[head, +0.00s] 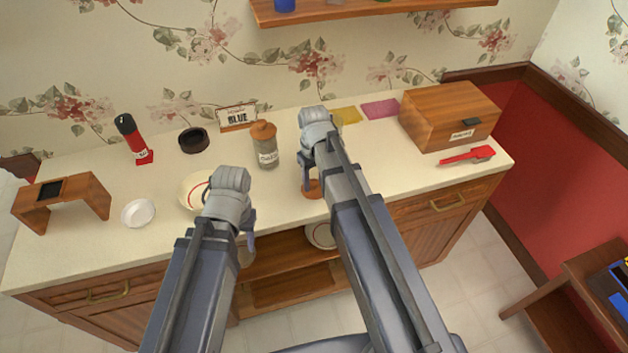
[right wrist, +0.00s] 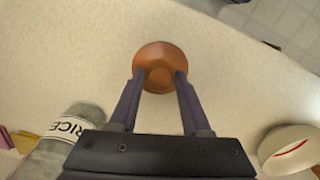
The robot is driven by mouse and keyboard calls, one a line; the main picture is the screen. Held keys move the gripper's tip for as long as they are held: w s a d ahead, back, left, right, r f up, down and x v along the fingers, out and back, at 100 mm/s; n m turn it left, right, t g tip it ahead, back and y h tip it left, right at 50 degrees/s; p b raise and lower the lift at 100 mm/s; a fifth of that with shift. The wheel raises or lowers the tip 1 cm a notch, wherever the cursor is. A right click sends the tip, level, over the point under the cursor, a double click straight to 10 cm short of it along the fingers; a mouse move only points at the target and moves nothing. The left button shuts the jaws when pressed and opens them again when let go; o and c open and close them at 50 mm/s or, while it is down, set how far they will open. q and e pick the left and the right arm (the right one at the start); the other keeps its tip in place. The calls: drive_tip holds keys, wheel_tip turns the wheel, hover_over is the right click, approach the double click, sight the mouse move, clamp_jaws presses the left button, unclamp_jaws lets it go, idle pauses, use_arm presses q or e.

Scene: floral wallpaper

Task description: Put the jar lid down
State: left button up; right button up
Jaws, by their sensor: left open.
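A round orange-brown jar lid (right wrist: 160,55) lies between the fingertips of my right gripper (right wrist: 160,76) in the right wrist view. The fingers press in on its middle part. In the head view the lid (head: 313,189) shows beside my right arm, over the counter near its front edge. I cannot tell whether it touches the counter. A jar labelled RICE (right wrist: 70,130) stands close by in the wrist view, its top out of sight; my right arm hides it in the head view. My left gripper (head: 248,238) is open and empty by the counter's front edge.
Another jar (head: 267,150) with an orange lid stands behind the grippers. A bowl (head: 190,190), a white dish (head: 138,212), a dark round container (head: 193,140) and a red bottle (head: 133,138) are left. A wooden box (head: 440,115) and red tool (head: 465,157) are right.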

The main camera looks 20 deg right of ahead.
sight(314, 181)
drive_tip(key=shift+o, duration=0.9)
wheel_tip(314, 181, up, 12)
drive_tip(key=r+p, duration=0.1)
drive_tip(key=p, duration=1.1)
drive_tip(key=s+a+h, duration=0.1)
drive_tip(key=s+a, duration=0.9)
drive_tip(key=s, duration=0.4)
drive_tip(key=shift+s+a+f, duration=0.2)
drive_tip(key=shift+a+f, duration=0.05)
wheel_tip(314, 181, down, 5)
drive_tip(key=b, duration=0.4)
drive_tip(key=shift+b, duration=0.4)
